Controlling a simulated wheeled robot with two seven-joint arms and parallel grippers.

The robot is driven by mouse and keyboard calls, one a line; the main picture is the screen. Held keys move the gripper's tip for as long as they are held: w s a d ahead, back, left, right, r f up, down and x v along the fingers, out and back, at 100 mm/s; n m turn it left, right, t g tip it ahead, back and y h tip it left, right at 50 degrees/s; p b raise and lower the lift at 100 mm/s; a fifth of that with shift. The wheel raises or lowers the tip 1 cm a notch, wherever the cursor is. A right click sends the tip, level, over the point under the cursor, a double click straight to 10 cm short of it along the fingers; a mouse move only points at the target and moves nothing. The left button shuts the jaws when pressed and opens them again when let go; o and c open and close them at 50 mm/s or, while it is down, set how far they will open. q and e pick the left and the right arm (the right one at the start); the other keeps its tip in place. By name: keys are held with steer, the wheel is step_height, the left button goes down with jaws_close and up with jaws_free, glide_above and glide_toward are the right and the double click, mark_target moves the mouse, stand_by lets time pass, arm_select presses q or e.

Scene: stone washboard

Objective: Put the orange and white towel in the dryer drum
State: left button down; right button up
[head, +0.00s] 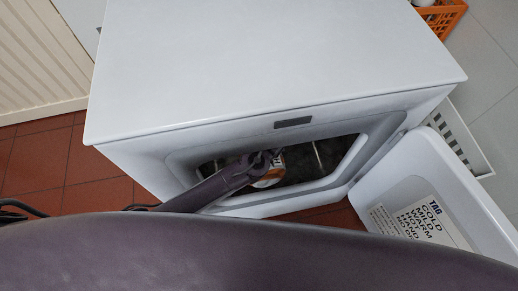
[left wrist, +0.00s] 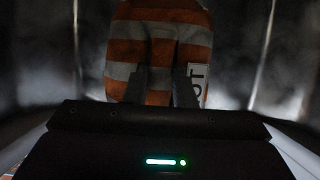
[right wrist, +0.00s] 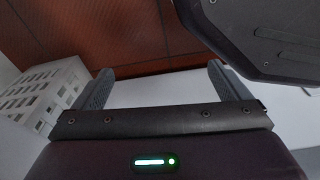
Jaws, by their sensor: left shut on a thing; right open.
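The orange and white striped towel (left wrist: 160,45) is inside the dryer drum (left wrist: 245,50), seen in the left wrist view. It also shows partly in the head view (head: 270,178) through the dryer opening. My left gripper (left wrist: 160,88) reaches into the drum and is shut on the towel. The white dryer (head: 270,65) has its door (head: 420,190) swung open to the right. My right gripper (right wrist: 158,85) is open and empty, outside the dryer, with red floor tiles beyond it. In the head view a large dark part of my own body hides the lower area.
A white slotted basket (head: 460,140) stands behind the open door, and shows at the left in the right wrist view (right wrist: 40,90). An orange crate (head: 440,18) stands at the upper right. Red tiles (head: 60,165) are bare left of the dryer.

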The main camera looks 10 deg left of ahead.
arm_select(q)
steer(key=w, duration=0.3)
steer(key=shift+a, duration=0.4)
steer(key=shift+b+x, duration=0.55)
steer(key=shift+x, duration=0.4)
steer(key=shift+s+f, duration=0.15)
steer(key=shift+f, duration=0.7)
step_height(320, 180, down, 3)
steer(key=shift+f+b, duration=0.1)
steer(key=shift+b, duration=0.85)
steer(key=shift+f, duration=0.1)
steer(key=c, duration=1.2)
jaws_free()
steer(key=shift+a, duration=0.1)
arm_select(e)
steer(key=w+a+r, duration=0.2)
steer(key=w+r, duration=0.3)
